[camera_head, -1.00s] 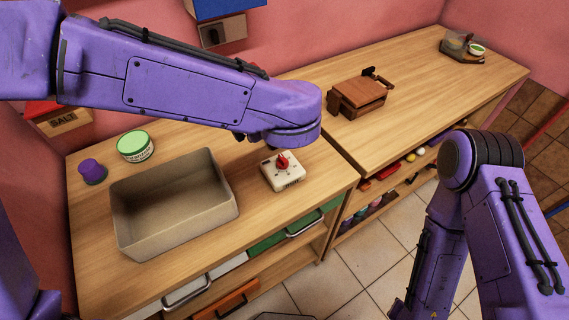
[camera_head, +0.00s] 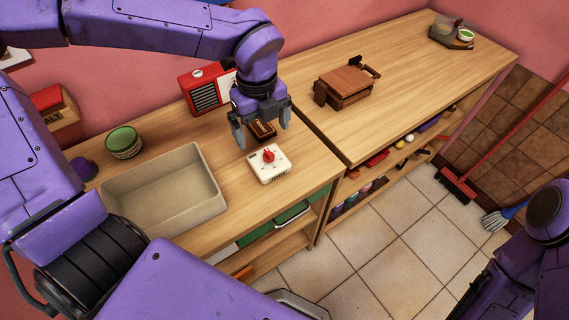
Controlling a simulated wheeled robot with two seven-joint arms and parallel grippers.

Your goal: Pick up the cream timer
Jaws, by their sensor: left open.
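The cream timer (camera_head: 269,166), a small square block with a red knob on top, lies on the wooden counter to the right of the grey bin. My left gripper (camera_head: 264,132) points down just behind and above the timer. Its two fingers are spread apart, with nothing held between them. A small dark brown item (camera_head: 262,131) shows behind the fingers. My right arm is at the lower right edge, and its gripper is out of the picture.
A beige-grey open bin (camera_head: 165,222) stands left of the timer. A red radio-like box (camera_head: 204,88) stands behind, near the wall. A brown wooden box (camera_head: 344,88) sits on the right counter.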

